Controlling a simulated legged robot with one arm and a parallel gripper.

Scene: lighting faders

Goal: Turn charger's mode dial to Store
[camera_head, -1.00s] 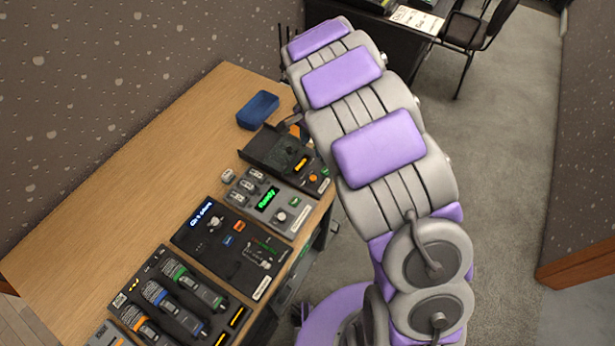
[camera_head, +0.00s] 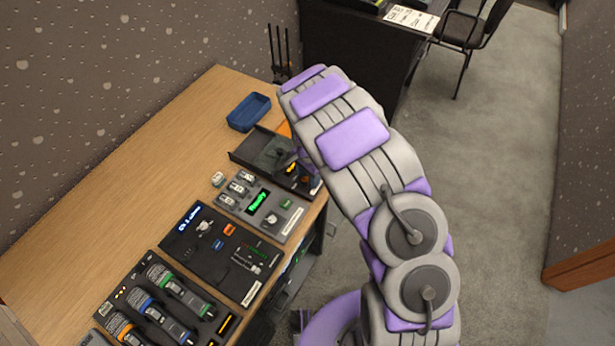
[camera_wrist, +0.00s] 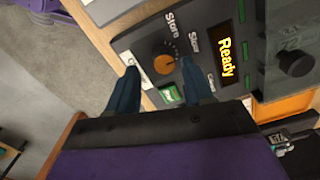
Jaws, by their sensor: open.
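The charger (camera_wrist: 205,28) is a dark panel with an amber "Ready" display (camera_wrist: 226,57). Its orange mode dial (camera_wrist: 165,62) has tick marks around it and printed labels beside it, one reading Store; I cannot tell where the pointer stands. My gripper (camera_wrist: 160,65) is open in the wrist view, its two dark blue fingers on either side of the dial in the picture; contact cannot be told. A green button (camera_wrist: 170,95) lies near the right finger. In the head view the charger (camera_head: 252,152) is at the table's far end, partly hidden by my arm.
A second device with a green display (camera_head: 257,200), a dark panel (camera_head: 215,245) and a unit with several handhelds (camera_head: 125,300) line the wooden table's (camera_head: 120,185) right edge. A blue tray (camera_head: 249,112) lies behind the charger. The table's left part is clear.

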